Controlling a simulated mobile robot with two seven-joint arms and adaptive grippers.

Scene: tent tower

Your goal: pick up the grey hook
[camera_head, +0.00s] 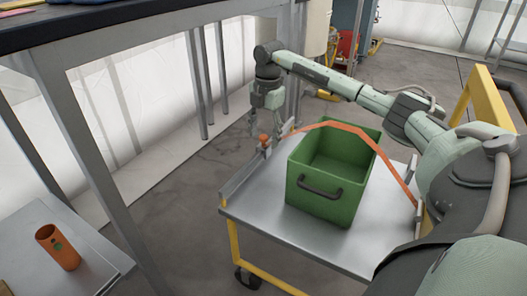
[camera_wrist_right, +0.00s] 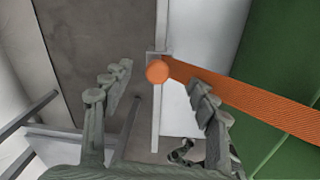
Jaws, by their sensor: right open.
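My right gripper (camera_head: 267,124) points down, open, above the left edge of the cart. In the right wrist view its two fingers (camera_wrist_right: 160,82) stand apart with nothing held between them. An orange ball knob (camera_wrist_right: 157,71) on the cart's edge rail shows between the fingertips; it also shows in the head view (camera_head: 264,139). A small dark curved piece (camera_wrist_right: 184,152) low in the wrist view, partly hidden by the right finger, may be the grey hook; I cannot tell for sure. I cannot make out a hook in the head view. My left gripper is not in view.
An orange strap (camera_head: 335,123) runs from near the knob across a green box (camera_head: 330,205). The box stands on a metal-topped cart (camera_head: 262,215). A tall table (camera_head: 150,42) stands left. An orange cup (camera_head: 57,247) sits on a low table (camera_head: 105,262).

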